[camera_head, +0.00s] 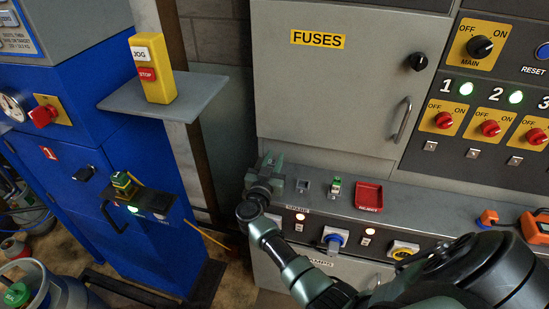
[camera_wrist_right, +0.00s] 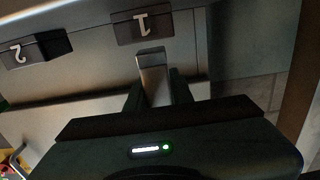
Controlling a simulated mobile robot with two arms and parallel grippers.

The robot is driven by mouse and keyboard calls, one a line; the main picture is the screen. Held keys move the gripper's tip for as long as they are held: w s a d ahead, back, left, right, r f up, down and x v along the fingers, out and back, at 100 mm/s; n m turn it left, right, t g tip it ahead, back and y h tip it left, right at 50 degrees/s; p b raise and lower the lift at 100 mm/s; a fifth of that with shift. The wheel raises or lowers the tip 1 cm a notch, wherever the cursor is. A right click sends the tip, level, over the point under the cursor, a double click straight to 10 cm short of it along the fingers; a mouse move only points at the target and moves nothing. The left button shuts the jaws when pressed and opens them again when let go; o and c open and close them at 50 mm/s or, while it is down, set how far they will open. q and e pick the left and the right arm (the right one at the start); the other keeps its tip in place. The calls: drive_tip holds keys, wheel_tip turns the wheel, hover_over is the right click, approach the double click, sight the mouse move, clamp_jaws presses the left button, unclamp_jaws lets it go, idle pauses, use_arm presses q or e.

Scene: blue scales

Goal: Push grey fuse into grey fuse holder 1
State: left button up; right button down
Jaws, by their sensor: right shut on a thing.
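My right gripper (camera_head: 270,168) is at the left end of the console ledge. In the right wrist view the gripper (camera_wrist_right: 158,88) is shut on the grey fuse (camera_wrist_right: 152,72), a plain grey bar between its fingers. The fuse's far end points at grey fuse holder 1 (camera_wrist_right: 130,30), a dark block with an upside-down 1, and meets its edge in the picture. I cannot tell whether they touch. In the head view the fuse and holder 1 are not distinguishable around the gripper. My left gripper is not in view.
Holder 2 (camera_wrist_right: 38,48) is beside holder 1; it also shows in the head view (camera_head: 303,186). Right of it are a green-topped piece (camera_head: 335,187) and a red reject tray (camera_head: 369,196). The grey cabinet (camera_head: 330,85) rises behind the ledge. A blue machine (camera_head: 70,140) stands at left.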

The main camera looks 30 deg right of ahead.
idle(0.7)
drive_tip(key=shift+p, duration=0.4)
drive_tip(key=shift+f+b, duration=0.9)
drive_tip(key=shift+f, duration=0.35)
drive_tip(key=c, duration=1.1)
unclamp_jaws()
drive_tip(key=shift+c, duration=0.2)
drive_tip(key=shift+s, duration=0.1)
drive_tip(key=v, duration=0.7)
drive_tip(key=shift+s+a, duration=0.2)
drive_tip(key=shift+a, duration=0.05)
